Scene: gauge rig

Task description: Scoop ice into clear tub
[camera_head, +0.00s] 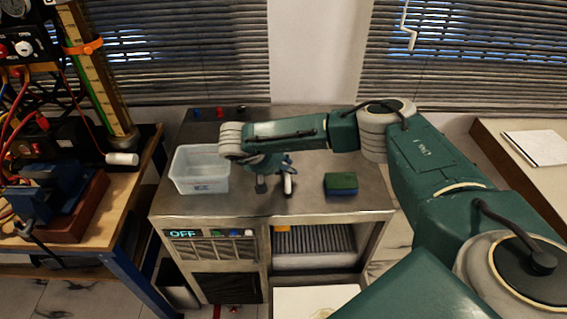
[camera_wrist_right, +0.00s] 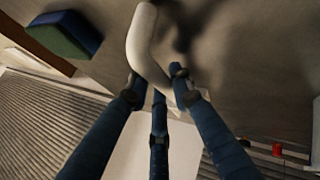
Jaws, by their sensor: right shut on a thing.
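The clear tub (camera_head: 201,184) stands on the left part of the metal counter top and looks empty. My right gripper (camera_head: 274,180) is over the counter just right of the tub, partly hidden by its own wrist. In the right wrist view its dark blue fingers (camera_wrist_right: 160,93) are shut on a white curved handle (camera_wrist_right: 145,40), which looks like part of a scoop. The handle's white end also shows in the head view (camera_head: 288,186). The scoop's bowl cannot be made out. No ice can be made out. My left gripper is not in view.
A green and blue sponge (camera_head: 341,184) lies right of the gripper, also in the wrist view (camera_wrist_right: 65,38). The metal counter (camera_head: 310,205) has an "OFF" display (camera_head: 182,233) and an open bay at its front. A cluttered workbench (camera_head: 110,187) stands at left. Small knobs line the counter's back.

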